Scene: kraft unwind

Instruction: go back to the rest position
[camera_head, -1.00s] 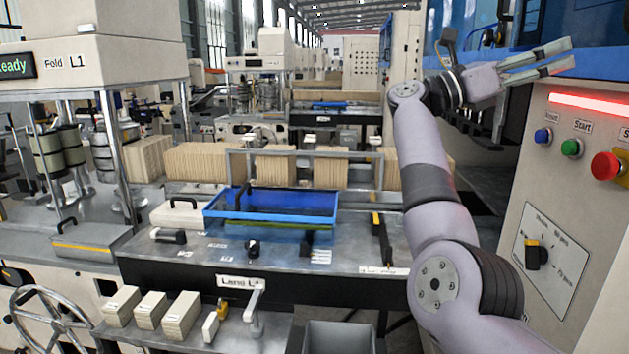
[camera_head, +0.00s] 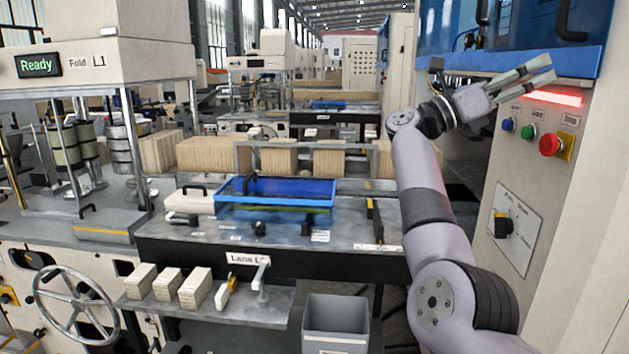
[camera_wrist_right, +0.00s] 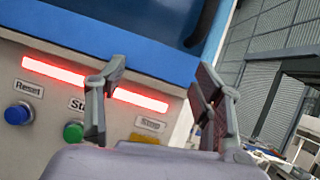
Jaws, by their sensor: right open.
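My right gripper (camera_head: 527,76) is raised at the right in the head view, its two fingers apart and empty, pointing right toward the control cabinet. In the right wrist view the open fingers (camera_wrist_right: 158,105) stand in front of the lit red strip (camera_wrist_right: 95,84). Behind them are a blue button (camera_wrist_right: 18,114) and a green button (camera_wrist_right: 73,131). I cannot tell whether a fingertip touches the cabinet. My left gripper is not in view.
The control cabinet (camera_head: 520,190) with a red button (camera_head: 550,145) and a dial stands close at the right. A grey bin (camera_head: 336,318) stands below. A handwheel (camera_head: 77,305) is at the lower left.

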